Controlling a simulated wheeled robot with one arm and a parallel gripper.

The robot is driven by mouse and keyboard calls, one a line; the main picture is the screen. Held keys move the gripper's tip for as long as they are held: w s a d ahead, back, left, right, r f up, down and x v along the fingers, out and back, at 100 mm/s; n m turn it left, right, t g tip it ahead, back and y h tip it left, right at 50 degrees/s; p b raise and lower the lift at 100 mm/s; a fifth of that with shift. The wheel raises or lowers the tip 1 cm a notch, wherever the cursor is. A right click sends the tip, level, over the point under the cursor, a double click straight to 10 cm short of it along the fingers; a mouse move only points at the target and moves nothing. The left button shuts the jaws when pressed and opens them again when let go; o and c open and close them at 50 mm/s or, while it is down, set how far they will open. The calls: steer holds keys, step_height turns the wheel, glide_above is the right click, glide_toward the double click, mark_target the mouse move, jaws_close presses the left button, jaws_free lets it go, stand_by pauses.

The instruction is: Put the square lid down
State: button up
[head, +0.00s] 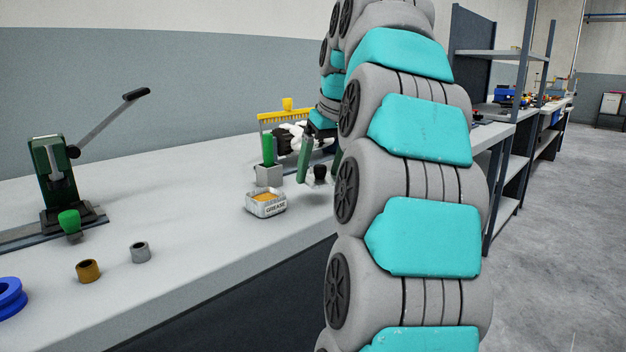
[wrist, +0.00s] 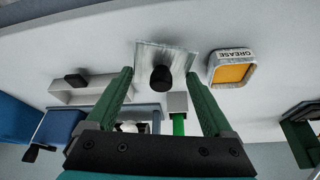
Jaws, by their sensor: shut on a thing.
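The square lid is a thin, pale metallic plate (wrist: 165,55) with a black knob, seen in the wrist view between the tips of my gripper (wrist: 160,74). My gripper is shut on the lid, with one green finger at each side. In the head view the lid's black knob (head: 320,173) shows between the fingers of my gripper (head: 319,178), above or at the bench top, and its plate is mostly hidden by my arm. I cannot tell whether the plate touches the bench. An open grease tin (head: 266,204) stands to the left of the lid; it also shows in the wrist view (wrist: 232,72).
A grey block with a green handle (head: 268,160) stands behind the tin. A yellow rack (head: 285,117) is further back. A green lever press (head: 55,175), two bushings (head: 88,271) and a blue ring (head: 9,298) are at left. The bench (head: 190,215) is clear between.

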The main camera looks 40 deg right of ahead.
mark_target(313, 176)
steer(key=shift+w+f, duration=0.15)
steer(key=shift+w, duration=0.95)
steer(key=shift+s+a+f, duration=0.1)
steer(key=shift+f, duration=1.6)
steer(key=shift+f, duration=0.1)
steer(key=o, duration=1.1)
